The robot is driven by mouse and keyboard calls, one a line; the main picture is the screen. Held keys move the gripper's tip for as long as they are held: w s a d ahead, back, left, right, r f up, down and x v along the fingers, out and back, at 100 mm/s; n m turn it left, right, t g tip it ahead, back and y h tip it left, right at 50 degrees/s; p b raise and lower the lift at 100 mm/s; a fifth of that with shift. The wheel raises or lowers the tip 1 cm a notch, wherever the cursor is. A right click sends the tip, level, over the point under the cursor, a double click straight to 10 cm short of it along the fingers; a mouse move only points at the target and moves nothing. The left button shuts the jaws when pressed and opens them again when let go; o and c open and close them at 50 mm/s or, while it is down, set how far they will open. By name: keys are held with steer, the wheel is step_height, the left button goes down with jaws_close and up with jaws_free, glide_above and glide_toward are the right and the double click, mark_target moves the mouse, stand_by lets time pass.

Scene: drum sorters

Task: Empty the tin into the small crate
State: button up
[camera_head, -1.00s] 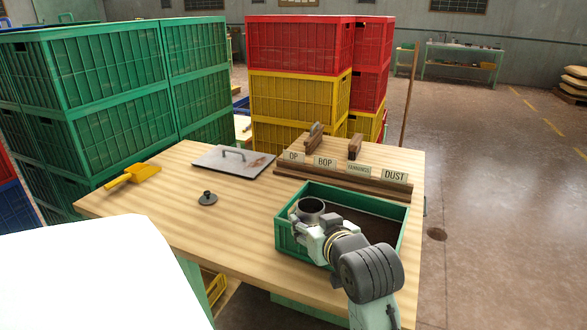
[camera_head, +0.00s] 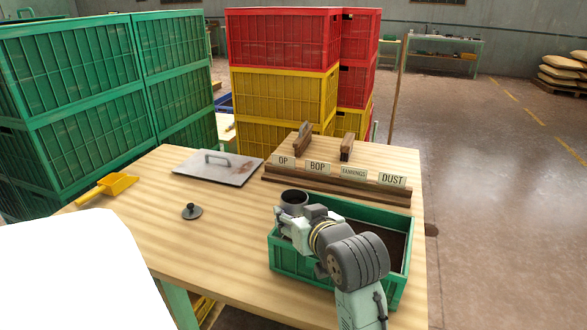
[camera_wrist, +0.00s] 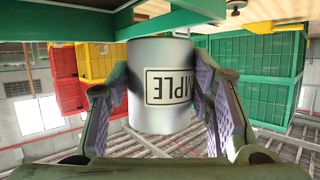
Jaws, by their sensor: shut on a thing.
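The tin (camera_head: 293,198) is a grey metal cylinder with an open, dark mouth. In the wrist view it (camera_wrist: 152,105) carries a label reading "MPLE", upside down as that whole view is. My gripper (camera_head: 300,222) is shut on the tin's sides, and its fingers (camera_wrist: 155,100) show on both sides of it. The tin looks about upright, above the back left part of the small crate. The small green crate (camera_head: 290,262) stands on the table's right front with dark material inside. My arm hides part of it. I cannot see what is inside the tin.
A wooden rack (camera_head: 325,182) with label cards stands behind the crate. Stacked green crates (camera_head: 90,75) rise behind left.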

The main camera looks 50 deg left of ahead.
steer(key=shift+w+d+r+m+g+y, duration=0.2)
steer(key=shift+w+d+m+g+y, duration=0.15)
steer(key=shift+m, duration=0.25)
steer(key=shift+w+d+f+m+b, duration=0.15)
steer(key=shift+w+f+m+b, duration=0.15)
steer(key=shift+f+b, duration=0.25)
steer(key=w+d+r+m+t+y, duration=0.2)
steer(key=w+r+m+t+y, duration=0.1)
steer(key=m, duration=0.9)
steer(key=w+d+r+m+t+y+p, duration=0.1)
steer(key=w+d+r+m+t+y, duration=0.1)
steer(key=m, duration=1)
step_height(320, 180, up, 2)
steer(key=shift+w+r+m+t+y, duration=0.3)
steer(key=shift+w+t+y, duration=0.35)
steer(key=shift+y, duration=0.5)
